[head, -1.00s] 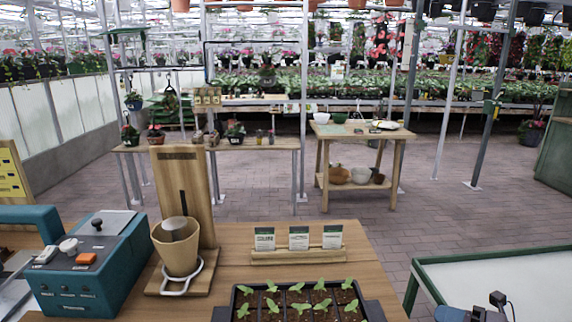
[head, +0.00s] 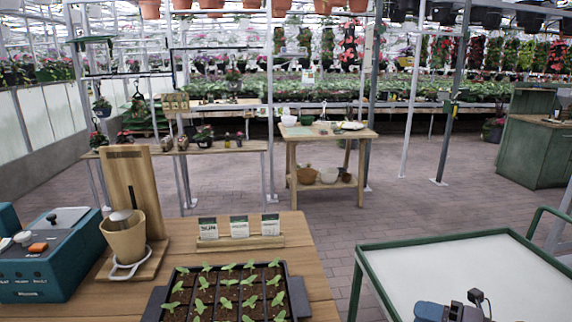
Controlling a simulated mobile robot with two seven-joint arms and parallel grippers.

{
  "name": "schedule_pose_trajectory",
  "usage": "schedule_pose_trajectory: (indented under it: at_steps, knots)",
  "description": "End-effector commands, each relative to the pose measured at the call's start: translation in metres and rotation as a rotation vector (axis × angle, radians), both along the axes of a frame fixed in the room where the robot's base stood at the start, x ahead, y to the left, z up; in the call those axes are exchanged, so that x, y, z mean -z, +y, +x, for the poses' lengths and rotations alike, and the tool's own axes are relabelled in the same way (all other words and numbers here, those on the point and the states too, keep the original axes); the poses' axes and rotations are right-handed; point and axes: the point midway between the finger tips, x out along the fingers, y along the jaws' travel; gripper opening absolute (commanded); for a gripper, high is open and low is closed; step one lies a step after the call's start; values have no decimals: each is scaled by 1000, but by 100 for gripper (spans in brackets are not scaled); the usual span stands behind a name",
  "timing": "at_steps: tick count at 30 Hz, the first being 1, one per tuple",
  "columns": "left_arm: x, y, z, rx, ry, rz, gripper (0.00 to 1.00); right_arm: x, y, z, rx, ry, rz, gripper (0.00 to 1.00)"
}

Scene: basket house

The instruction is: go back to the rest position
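Part of my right arm's end, blue-grey with a dark upright piece (head: 450,308), shows at the bottom edge of the head view, in front of the white-topped table (head: 455,262). Its fingers are not clear, so I cannot tell whether it is open or shut or holds anything. My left gripper is out of view. The wooden workbench (head: 296,262) in front of me carries a black seedling tray (head: 300,298) and a wooden holder (head: 242,242) with seed packets. No gripper touches them.
A teal machine (head: 45,268) and a wooden stand (head: 128,190) with a tan cup (head: 124,238) stand at left. The green-framed table is close on the right. Paved floor (head: 410,210) is open beyond, up to a wooden side table (head: 325,133) and green cabinet (head: 535,150).

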Motion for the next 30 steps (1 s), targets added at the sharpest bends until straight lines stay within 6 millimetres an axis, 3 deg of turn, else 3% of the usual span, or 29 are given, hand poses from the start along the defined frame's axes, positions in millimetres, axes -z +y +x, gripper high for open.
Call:
schedule_pose_trajectory:
  at_steps: [8,17,23,30]
  knots:
    - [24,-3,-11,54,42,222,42,-3,8,-6,290,69,284,42]
    - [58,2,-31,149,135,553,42,15,-16,-31,776,288,643,42]
    - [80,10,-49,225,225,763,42,47,-36,-70,1118,518,830,42]
    - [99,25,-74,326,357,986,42,91,-42,-143,1502,868,971,42]
